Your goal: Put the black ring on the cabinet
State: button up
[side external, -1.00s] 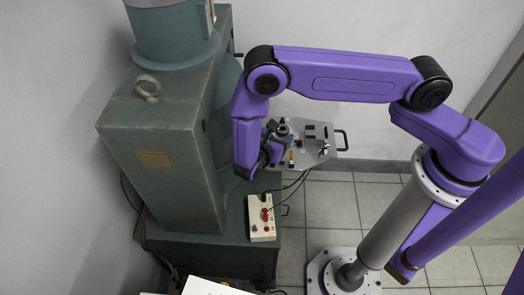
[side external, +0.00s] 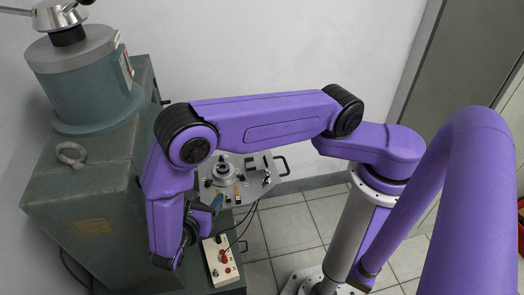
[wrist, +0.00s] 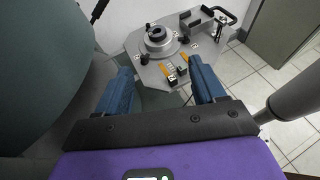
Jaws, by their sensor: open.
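A black ring (wrist: 156,34) appears to sit on the round metal stack on the grey plate, ahead of my gripper in the wrist view. The stack also shows in the side view (side external: 223,170), where the ring is too small to make out clearly. My gripper (wrist: 162,65) is open and empty, its two blue fingers apart, short of the plate. In the side view my gripper (side external: 214,203) is to the left of and nearer than the plate, partly hidden by my wrist. The green cabinet (side external: 197,279) is under the white switch box, mostly hidden by my arm.
The grey plate (side external: 247,192) carries several small dark and orange parts and a black handle. A white switch box (side external: 222,258) with cables stands beside my wrist. The tall green housing (side external: 80,190) blocks the left. Tiled floor lies open to the right.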

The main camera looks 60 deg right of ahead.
jog(key=s+d+r+m+g+y, duration=0.2)
jog(key=s+d+r+m+y, duration=0.2)
jog(key=s+r, duration=0.5)
jog(key=s+d+r+m+g+y, duration=0.2)
jog(key=s+d+r+m+y, duration=0.3)
jog(key=s+d+r+y, duration=0.3)
jog(key=s+d+r, duration=0.2)
jog(key=d+r, duration=0.1)
jog(key=shift+d+r+m+g, duration=0.25)
jog(key=shift+r+m+g, duration=0.05)
jog(key=shift+r+g, duration=0.1)
jog(key=shift+o, duration=0.5)
jog(key=shift+s+d+y, duration=0.15)
jog(key=shift+s+y, duration=0.15)
jog(key=shift+y, duration=0.1)
jog(key=shift+w, duration=0.1)
